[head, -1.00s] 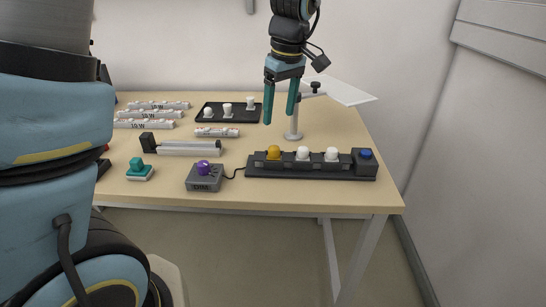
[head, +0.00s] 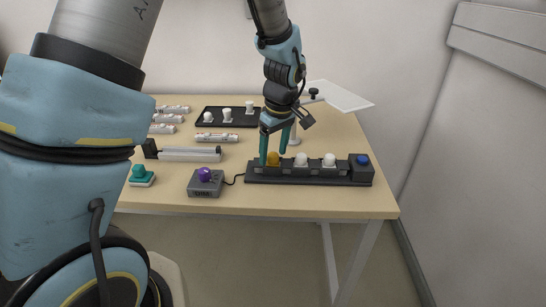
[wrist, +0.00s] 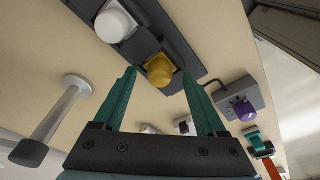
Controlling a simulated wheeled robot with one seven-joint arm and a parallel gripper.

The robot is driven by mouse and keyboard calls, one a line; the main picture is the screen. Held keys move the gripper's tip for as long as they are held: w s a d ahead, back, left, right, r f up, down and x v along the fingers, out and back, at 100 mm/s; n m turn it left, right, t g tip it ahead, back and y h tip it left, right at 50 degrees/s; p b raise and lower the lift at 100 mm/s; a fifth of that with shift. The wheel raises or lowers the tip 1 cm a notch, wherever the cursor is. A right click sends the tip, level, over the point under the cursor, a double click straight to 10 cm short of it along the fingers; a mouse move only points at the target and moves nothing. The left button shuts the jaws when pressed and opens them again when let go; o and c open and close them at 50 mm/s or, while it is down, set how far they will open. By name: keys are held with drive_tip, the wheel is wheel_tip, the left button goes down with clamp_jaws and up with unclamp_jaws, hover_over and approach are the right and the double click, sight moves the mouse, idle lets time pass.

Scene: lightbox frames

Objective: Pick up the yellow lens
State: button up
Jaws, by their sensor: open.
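The yellow lens (head: 273,158) is a small amber dome at the left end of a black strip fixture (head: 312,179) near the table's front edge. Two white lenses (head: 301,159) (head: 329,160) sit to its right on the same fixture. My gripper (head: 273,160) is open and empty, its teal fingers pointing down at the yellow lens. In the wrist view the yellow lens (wrist: 160,70) shows between and just beyond the tips of my gripper (wrist: 160,80). I cannot tell whether a finger touches it. One white lens (wrist: 114,23) is beside it there.
A grey box with a purple knob (head: 204,177) stands left of the fixture, joined by a cable. A blue button (head: 362,160) is at the fixture's right end. Behind are a black tray (head: 241,122) with white pieces and a stand with a white panel (head: 342,96).

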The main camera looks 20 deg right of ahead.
drive_tip(key=shift+c, duration=0.4)
clamp_jaws()
